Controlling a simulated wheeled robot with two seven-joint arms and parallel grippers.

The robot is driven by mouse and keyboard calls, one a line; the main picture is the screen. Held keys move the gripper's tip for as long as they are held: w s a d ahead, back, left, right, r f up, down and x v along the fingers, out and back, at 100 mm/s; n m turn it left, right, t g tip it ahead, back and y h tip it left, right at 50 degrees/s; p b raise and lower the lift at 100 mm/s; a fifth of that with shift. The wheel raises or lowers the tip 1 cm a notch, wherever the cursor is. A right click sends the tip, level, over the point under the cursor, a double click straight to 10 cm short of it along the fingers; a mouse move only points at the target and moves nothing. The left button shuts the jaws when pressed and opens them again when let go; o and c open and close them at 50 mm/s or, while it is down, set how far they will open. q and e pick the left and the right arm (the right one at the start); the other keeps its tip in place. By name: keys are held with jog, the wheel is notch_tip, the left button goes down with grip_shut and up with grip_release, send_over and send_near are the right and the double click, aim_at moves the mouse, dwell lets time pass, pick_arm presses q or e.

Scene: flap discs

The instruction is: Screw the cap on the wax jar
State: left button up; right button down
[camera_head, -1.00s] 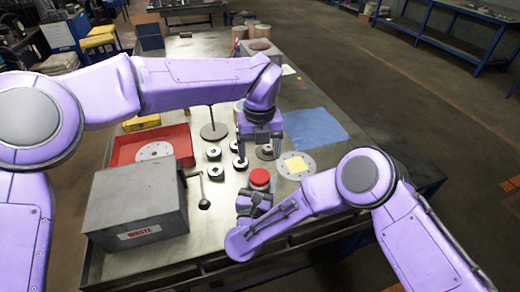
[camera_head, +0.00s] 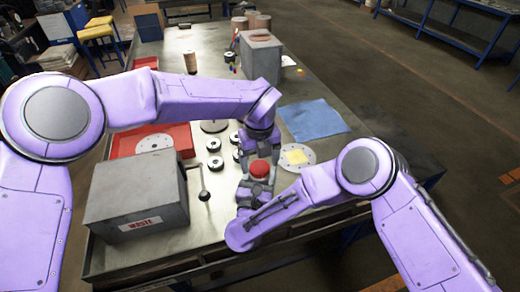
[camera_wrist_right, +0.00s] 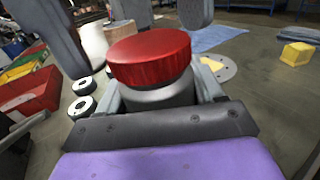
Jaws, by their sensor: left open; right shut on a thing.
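The wax jar (camera_wrist_right: 160,95) is a grey cylinder, standing in my right gripper (camera_head: 255,187), which is shut on it. The red cap (camera_head: 260,168) sits on top of the jar and also shows large in the right wrist view (camera_wrist_right: 150,57). I cannot tell how far it is threaded. My left gripper (camera_head: 260,151) is open and points down just above the cap. In the right wrist view its fingers show behind and to either side of the cap, apparently apart from it. The jar is mostly hidden by my right fingers in the head view.
A grey waste box (camera_head: 135,200) and a red tray (camera_head: 178,140) stand to the left. Several small discs (camera_head: 214,163) lie left of the jar. A round plate with a yellow block (camera_head: 296,157) and a blue cloth (camera_head: 313,120) lie to the right.

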pick_arm(q)
jog(key=shift+f, duration=0.5)
jog(key=c, duration=1.1)
jog(key=shift+o, duration=0.2)
jog(key=m, duration=0.8)
jog(key=o, duration=1.2)
jog(key=shift+c, duration=0.2)
jog(key=shift+r, duration=2.25)
